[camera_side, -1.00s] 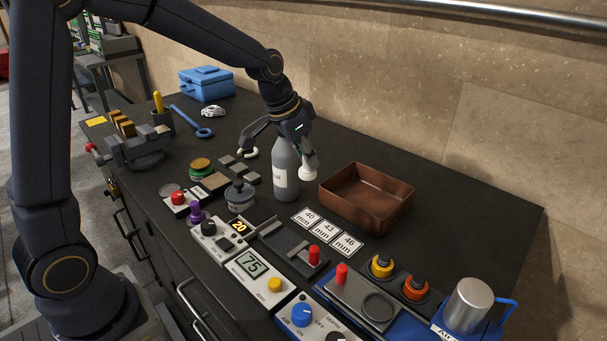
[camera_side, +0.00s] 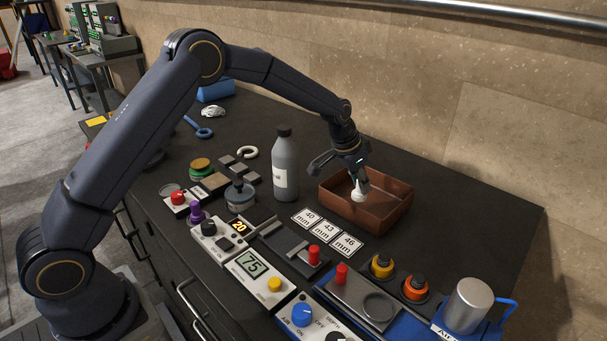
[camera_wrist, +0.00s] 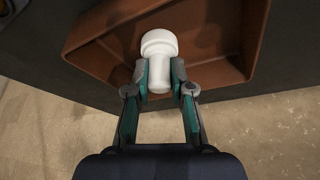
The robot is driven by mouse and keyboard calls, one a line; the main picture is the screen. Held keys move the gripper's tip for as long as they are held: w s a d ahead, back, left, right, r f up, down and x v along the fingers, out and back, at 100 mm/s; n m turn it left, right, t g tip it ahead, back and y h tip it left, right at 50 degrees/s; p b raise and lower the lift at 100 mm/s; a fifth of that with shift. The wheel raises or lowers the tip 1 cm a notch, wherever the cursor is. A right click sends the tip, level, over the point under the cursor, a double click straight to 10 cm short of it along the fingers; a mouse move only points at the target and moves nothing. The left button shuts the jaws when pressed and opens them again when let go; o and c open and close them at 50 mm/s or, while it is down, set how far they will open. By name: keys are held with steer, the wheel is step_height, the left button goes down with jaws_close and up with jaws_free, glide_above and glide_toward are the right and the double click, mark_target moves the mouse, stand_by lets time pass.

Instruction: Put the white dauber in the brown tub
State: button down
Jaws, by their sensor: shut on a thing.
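The white dauber (camera_wrist: 159,45) is pinched between the fingertips of my gripper (camera_wrist: 160,77) in the wrist view. In the side view, my gripper (camera_side: 361,184) holds the dauber (camera_side: 357,193) over the inside of the brown tub (camera_side: 372,212), near its middle. The tub is an open rectangular tray, and its wall also shows in the wrist view (camera_wrist: 213,83). I cannot tell whether the dauber touches the tub's floor. My fingers cover part of the dauber.
A grey bottle (camera_side: 285,168) stands just left of the tub. Number cards (camera_side: 327,231) lie in front of it, with control boxes (camera_side: 255,270) beyond them. A white ring (camera_side: 247,153) lies left of the bottle. Bare tabletop (camera_side: 460,221) is at the right.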

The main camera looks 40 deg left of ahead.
mark_target(359, 190)
steer(key=shift+w+f, duration=0.3)
steer(key=shift+f, duration=1.5)
steer(key=shift+f, duration=0.2)
steer(key=c, duration=1)
jaws_free()
